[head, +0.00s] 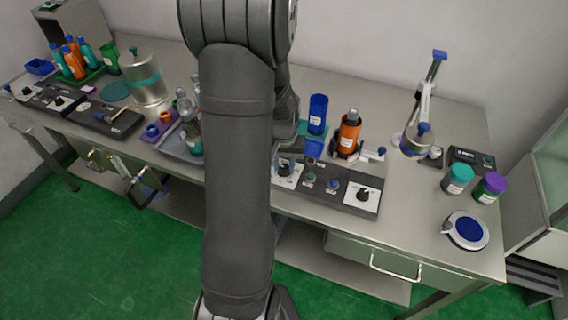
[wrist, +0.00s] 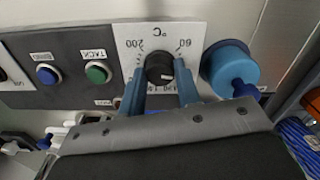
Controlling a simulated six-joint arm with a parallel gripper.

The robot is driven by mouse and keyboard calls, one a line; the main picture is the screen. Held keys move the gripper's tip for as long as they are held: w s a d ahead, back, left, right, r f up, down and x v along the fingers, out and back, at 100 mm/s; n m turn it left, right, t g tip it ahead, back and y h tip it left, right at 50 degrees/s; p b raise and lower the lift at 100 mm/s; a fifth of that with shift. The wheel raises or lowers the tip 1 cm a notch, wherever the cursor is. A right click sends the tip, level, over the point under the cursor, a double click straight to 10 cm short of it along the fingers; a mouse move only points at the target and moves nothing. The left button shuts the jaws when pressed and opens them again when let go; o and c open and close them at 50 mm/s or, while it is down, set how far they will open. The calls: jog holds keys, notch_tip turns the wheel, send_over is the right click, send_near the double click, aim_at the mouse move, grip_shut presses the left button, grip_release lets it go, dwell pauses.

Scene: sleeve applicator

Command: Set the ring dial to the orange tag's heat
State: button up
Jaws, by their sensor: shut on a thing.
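The ring dial is a black knob (wrist: 159,68) on a white °C scale plate (wrist: 186,35), seen upside down in the wrist view. The 60 and 200 marks are readable. A short white mark shows on the knob's lower part; its exact reading is unclear. My gripper (wrist: 160,80) has its blue fingers on either side of the knob and is shut on it. In the head view the plate (head: 289,178) is at the control box's left end, partly behind my arm. I cannot identify an orange tag. An orange bottle (head: 349,136) with a pale label stands behind the box.
Green (wrist: 97,72) and blue (wrist: 47,75) buttons sit beside the dial. A blue round piece (wrist: 228,66) stands close on its other side. A second dial (head: 364,194) is at the box's right end.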

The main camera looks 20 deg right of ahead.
aim_at(284, 167)
jog(key=shift+m, duration=1.9)
jog(key=o, duration=1)
jog(key=shift+r, duration=0.1)
notch_tip(284, 167, up, 17)
jog(key=shift+r, duration=0.15)
notch_tip(284, 167, down, 18)
jog(key=shift+r, duration=0.25)
